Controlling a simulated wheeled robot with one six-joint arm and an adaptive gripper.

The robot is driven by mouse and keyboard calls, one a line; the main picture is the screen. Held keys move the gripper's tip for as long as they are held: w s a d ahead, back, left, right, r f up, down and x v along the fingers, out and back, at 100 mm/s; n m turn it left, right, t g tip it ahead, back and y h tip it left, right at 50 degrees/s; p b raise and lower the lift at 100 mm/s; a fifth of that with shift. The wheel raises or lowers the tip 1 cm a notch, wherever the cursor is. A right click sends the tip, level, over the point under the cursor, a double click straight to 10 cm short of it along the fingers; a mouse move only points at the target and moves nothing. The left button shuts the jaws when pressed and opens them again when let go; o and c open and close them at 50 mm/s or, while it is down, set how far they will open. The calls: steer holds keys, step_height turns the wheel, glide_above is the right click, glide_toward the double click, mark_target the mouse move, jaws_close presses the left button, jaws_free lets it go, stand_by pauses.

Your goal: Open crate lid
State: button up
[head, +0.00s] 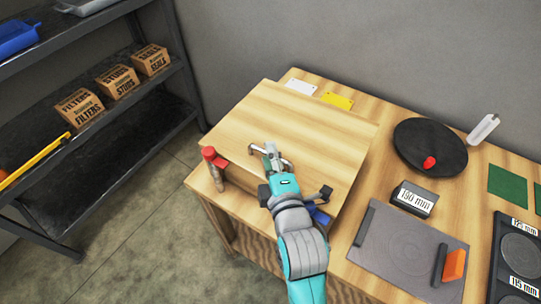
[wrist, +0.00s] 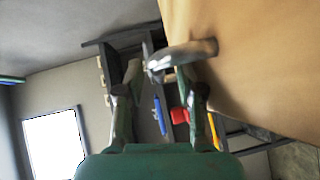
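The crate lid (head: 310,125) is a broad light-wood panel, sloping in the head view. It also fills the upper right of the wrist view (wrist: 265,60). A silvery bar handle (head: 287,162) stands out from it near its front edge. In the wrist view the handle (wrist: 192,52) reaches across my fingertips, its end between them. My gripper (head: 270,158) is at the handle. Its fingers (wrist: 160,75) are spread apart in the wrist view; firm contact with the bar does not show. The crate's inside is mostly hidden by the lid and my arm.
A red-topped object (head: 209,154) stands by the lid's front left corner. A blue item (head: 319,216) shows by the lid's front right. A black disc (head: 430,140), a 190 mm block (head: 413,199) and a grey plate (head: 400,248) lie to the right. Shelves (head: 110,130) stand left.

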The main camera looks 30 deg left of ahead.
steer(key=shift+a, duration=0.1)
jaws_close()
steer(key=shift+w, duration=0.1)
